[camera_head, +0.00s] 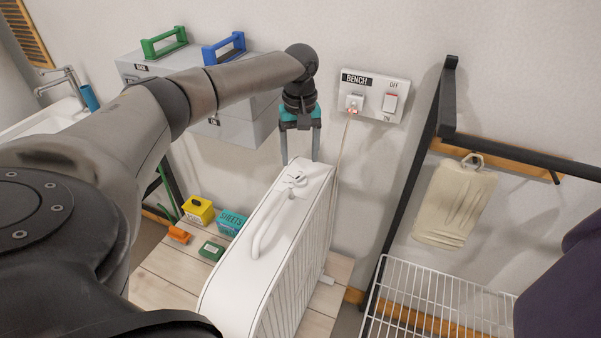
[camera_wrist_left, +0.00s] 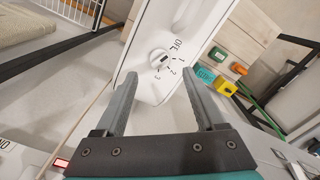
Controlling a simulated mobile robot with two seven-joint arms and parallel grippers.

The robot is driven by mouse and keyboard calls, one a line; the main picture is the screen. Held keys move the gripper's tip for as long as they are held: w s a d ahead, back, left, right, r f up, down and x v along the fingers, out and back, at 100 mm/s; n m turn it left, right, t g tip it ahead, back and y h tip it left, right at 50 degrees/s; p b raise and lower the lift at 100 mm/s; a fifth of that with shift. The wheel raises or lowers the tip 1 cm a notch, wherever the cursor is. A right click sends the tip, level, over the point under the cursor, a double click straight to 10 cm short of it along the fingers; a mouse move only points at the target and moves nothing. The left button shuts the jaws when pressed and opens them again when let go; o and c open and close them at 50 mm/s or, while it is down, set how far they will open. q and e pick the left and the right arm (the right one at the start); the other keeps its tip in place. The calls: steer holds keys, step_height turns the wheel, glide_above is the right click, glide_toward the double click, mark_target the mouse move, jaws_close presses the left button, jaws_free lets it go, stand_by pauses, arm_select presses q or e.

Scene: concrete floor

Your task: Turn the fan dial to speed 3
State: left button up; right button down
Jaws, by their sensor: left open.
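A white box fan (camera_head: 285,225) stands upright on a wooden surface, with a carry handle along its top. Its round white dial (camera_wrist_left: 158,60) is on the top panel in the left wrist view, beside the marks OFF, 1, 2 and 3; the dial also shows in the head view (camera_head: 297,180). I cannot tell for sure which mark the dial points at. My left gripper (camera_head: 300,158) is open and empty over the far end of the fan top. In the left wrist view its fingers (camera_wrist_left: 160,82) stand apart, with the dial between and beyond the tips.
A wall panel marked BENCH (camera_head: 376,95) holds a plugged-in cord and a switch. Small yellow (camera_head: 199,209), teal (camera_head: 231,222), orange (camera_head: 180,235) and green (camera_head: 211,251) boxes stand left of the fan. A wire rack (camera_head: 430,298) is at right.

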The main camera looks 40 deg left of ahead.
mark_target(300, 176)
arm_select(q)
step_height(300, 176, down, 6)
steer(key=shift+r+b, duration=0.1)
steer(key=shift+b, duration=0.25)
steer(key=shift+c, duration=0.4)
jaws_close()
